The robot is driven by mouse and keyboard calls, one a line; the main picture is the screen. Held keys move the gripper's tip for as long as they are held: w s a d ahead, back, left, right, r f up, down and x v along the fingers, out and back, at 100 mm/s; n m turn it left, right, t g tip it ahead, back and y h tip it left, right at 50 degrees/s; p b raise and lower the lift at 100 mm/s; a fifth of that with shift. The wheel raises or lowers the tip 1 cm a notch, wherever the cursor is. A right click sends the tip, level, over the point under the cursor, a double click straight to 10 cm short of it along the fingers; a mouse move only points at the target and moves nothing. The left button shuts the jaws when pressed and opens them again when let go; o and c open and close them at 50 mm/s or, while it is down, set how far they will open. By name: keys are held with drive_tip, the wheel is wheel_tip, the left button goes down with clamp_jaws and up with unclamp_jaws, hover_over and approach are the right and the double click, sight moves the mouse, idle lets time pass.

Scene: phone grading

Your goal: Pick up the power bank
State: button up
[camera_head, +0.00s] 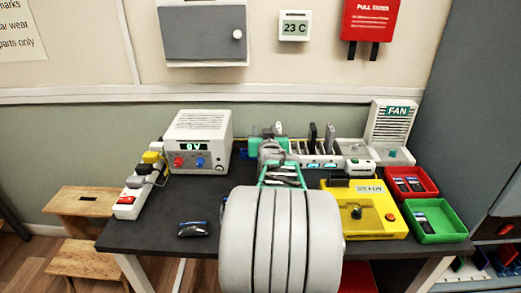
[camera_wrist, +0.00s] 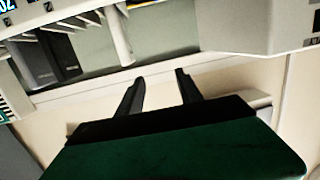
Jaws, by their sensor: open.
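I cannot tell for certain which thing is the power bank. Two dark upright slabs stand in the slots of a pale rack at the back of the table, a grey one (camera_head: 313,131) and a darker one (camera_head: 329,136). Dark slabs (camera_wrist: 38,64) also show at the left of the wrist view. A small dark object (camera_head: 193,229) lies flat at the table's front left. My gripper (camera_wrist: 160,80) is open, with nothing between its two dark fingers. In the head view it is over the back of the table, left of the slabs, partly hidden by my arm.
A power supply (camera_head: 198,122) and a power strip (camera_head: 128,204) stand at the left. A yellow box (camera_head: 378,221), a red tray (camera_head: 431,186), a green tray (camera_head: 450,236) and a fan unit (camera_head: 390,125) are at the right. The dark table (camera_head: 155,237) is mostly clear at front left.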

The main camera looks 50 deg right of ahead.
drive_tip(key=s+d+m+h, duration=0.1)
drive_tip(key=s+d+h, duration=0.15)
drive_tip(key=d, duration=0.25)
drive_tip(key=f, duration=0.3)
drive_tip(key=f+b, duration=0.1)
drive_tip(key=f, duration=0.3)
drive_tip(key=shift+a+f, duration=0.2)
drive_tip(key=shift+f, duration=0.05)
drive_tip(key=x, duration=0.7)
drive_tip(key=shift+w+d+r, duration=0.15)
drive_tip(key=shift+r, duration=0.15)
drive_tip(key=shift+c, duration=0.4)
clamp_jaws()
